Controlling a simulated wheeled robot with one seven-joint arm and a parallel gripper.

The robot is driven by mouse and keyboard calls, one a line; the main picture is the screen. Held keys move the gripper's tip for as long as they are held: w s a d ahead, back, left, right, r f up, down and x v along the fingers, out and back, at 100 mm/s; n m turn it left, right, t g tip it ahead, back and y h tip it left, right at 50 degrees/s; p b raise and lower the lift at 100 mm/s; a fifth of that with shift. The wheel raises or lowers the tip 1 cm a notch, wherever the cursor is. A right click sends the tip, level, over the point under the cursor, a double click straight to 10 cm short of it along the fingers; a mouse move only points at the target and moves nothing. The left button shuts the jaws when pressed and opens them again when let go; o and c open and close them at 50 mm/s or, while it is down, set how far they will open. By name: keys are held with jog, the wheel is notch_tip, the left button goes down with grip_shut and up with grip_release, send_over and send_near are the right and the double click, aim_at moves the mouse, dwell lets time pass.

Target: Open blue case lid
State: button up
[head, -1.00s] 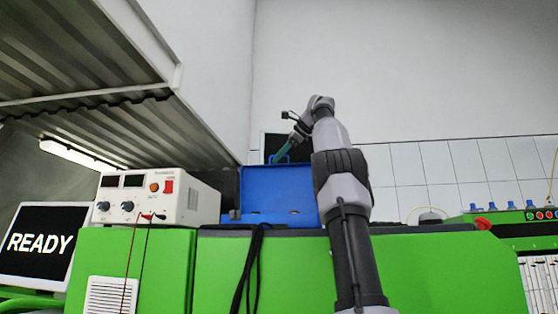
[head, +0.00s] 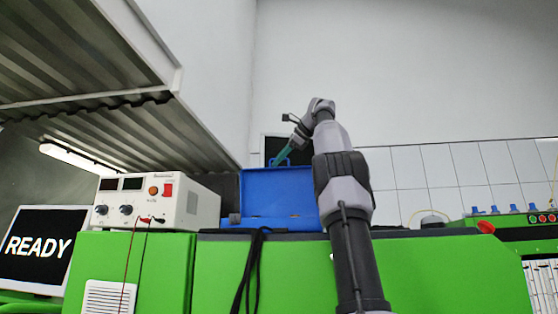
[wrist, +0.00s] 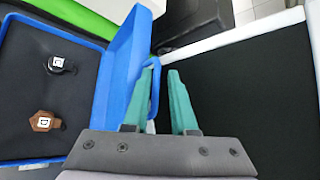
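The blue case (wrist: 92,110) is open on the bench, and its blue lid (head: 281,193) stands roughly upright. In the wrist view the lid (wrist: 122,70) appears edge-on, with its handle (wrist: 155,92) on the outer side. My gripper (wrist: 161,70) has teal fingers with a gap between the tips. The left finger overlaps the handle, and the right finger is clear of it. I cannot tell whether the left finger touches the handle. In the head view my gripper (head: 284,155) is at the lid's top edge.
The case's dark lining holds a black part (wrist: 60,65) and a brown hexagonal part (wrist: 43,121). A dark flat surface with a pale rim (wrist: 250,90) lies right of the lid. A white power supply (head: 158,201) stands left of the case. A dark cable (head: 250,270) hangs down the bench's green front.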

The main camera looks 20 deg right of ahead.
jog(key=shift+d+f, duration=0.15)
jog(key=shift+d, duration=0.05)
jog(key=shift+s+r, duration=0.2)
jog(key=v, duration=0.3)
jog(key=s+d, duration=0.4)
jog(key=s, duration=0.6)
jog(key=shift+s, duration=0.35)
jog(key=shift+d, duration=0.1)
